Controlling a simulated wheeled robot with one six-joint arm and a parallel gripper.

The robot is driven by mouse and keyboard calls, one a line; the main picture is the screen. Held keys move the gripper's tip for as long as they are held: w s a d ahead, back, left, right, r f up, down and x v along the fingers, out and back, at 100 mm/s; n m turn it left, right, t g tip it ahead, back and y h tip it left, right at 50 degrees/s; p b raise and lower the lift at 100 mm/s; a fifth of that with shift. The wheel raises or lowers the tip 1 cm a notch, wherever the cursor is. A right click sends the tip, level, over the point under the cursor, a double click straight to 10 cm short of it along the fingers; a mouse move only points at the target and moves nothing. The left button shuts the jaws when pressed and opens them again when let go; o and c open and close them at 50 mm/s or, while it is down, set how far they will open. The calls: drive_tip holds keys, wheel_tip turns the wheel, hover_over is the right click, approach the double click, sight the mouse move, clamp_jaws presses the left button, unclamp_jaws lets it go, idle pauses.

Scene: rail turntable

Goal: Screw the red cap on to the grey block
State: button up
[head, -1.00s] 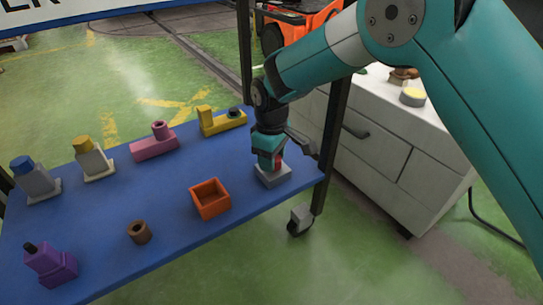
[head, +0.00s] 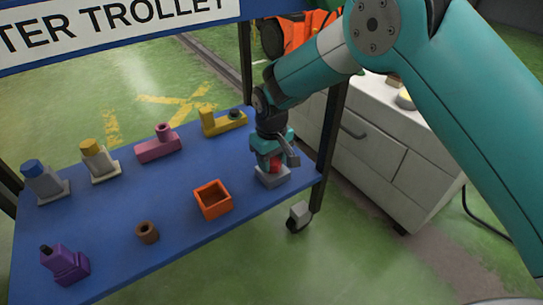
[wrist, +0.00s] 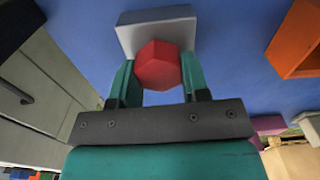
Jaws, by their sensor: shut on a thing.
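The red cap (wrist: 158,65) is a faceted red piece between the teal fingers of my gripper (wrist: 157,84). It also shows in the head view (head: 275,163), partly hidden by the fingers. My gripper (head: 273,160) is shut on the cap and points down. The grey block (wrist: 155,25) stands under the cap on the blue trolley top, near its right end; it also shows in the head view (head: 272,179). The cap is at the top of the block; I cannot tell whether it is seated on a thread, which is hidden.
An orange open box (head: 213,212) and a brown ring (head: 147,233) stand to the left on the blue trolley top (head: 180,195). A white cabinet (head: 380,150) is at right.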

drive_tip(key=shift+r+m, duration=0.2)
drive_tip(key=shift+m, duration=0.2)
drive_tip(key=shift+m+p, duration=1.3)
drive_tip(key=shift+m, duration=0.2)
drive_tip(key=shift+w+m+p, duration=0.1)
drive_tip(key=shift+m+p, duration=0.6)
drive_tip(key=shift+m, duration=0.7)
